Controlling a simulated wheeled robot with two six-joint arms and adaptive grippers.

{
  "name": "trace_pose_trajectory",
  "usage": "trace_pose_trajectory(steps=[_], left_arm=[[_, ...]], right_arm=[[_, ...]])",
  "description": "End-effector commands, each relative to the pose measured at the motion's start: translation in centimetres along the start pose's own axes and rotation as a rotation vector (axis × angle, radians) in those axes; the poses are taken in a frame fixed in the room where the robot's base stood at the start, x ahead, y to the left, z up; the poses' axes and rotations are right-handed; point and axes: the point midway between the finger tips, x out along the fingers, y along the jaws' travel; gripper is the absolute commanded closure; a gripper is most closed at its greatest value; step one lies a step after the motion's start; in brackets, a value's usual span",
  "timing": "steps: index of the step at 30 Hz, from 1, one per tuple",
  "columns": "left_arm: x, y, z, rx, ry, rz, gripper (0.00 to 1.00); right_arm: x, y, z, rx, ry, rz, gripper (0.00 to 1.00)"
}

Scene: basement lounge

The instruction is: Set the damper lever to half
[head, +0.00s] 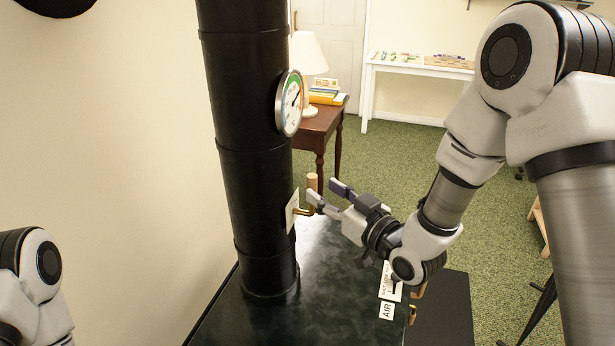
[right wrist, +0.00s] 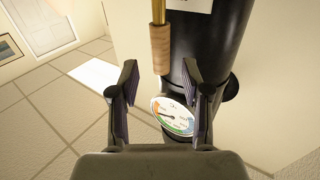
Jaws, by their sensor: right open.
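The damper lever is a brass rod (head: 304,211) with a light wooden handle (head: 312,182), on the right side of the black stovepipe (head: 245,120). The rod sticks out from a white plate (head: 292,211) and the handle stands upright. My right gripper (head: 325,194) is open beside the handle. In the right wrist view, the wooden handle (right wrist: 160,50) shows in the gap ahead of the open fingers (right wrist: 160,82); I cannot tell whether either finger touches it. The plate's markings are unreadable. My left gripper is out of view; only part of its arm shows at lower left.
A round gauge (head: 289,103) sits on the pipe above the lever. The dark stove top (head: 325,270) lies below, with an AIR label (head: 387,306) at its right edge. A side table (head: 322,122) with a lamp (head: 308,60) stands behind.

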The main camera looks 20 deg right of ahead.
Motion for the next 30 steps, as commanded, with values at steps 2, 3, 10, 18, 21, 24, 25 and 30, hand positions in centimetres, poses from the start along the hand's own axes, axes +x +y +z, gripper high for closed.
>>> trace_pose_trajectory(steps=[2, 3, 10, 18, 21, 24, 25, 30], left_arm=[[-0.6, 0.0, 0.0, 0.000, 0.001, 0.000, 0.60], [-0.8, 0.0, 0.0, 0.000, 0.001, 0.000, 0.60], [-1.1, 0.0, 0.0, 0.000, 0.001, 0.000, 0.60], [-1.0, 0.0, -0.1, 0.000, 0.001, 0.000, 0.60], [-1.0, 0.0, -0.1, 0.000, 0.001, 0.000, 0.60], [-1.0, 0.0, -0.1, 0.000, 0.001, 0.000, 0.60], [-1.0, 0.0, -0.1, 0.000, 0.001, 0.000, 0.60], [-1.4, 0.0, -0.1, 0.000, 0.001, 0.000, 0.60]], right_arm=[[1.7, -0.1, -0.2, -0.004, 0.000, -0.003, 0.53], [2.4, -0.1, -0.2, -0.003, -0.001, -0.002, 0.53], [4.5, 0.1, 0.1, 0.001, -0.002, 0.001, 0.53], [4.5, 0.1, 0.1, 0.002, -0.003, 0.002, 0.84], [4.5, 0.1, 0.1, 0.002, -0.003, 0.001, 1.00], [4.5, 0.1, 0.1, 0.002, -0.003, 0.001, 1.00], [4.5, 0.1, 0.1, 0.002, -0.003, 0.001, 1.00], [4.5, 0.2, 0.0, 0.015, -0.012, 0.001, 1.00]])
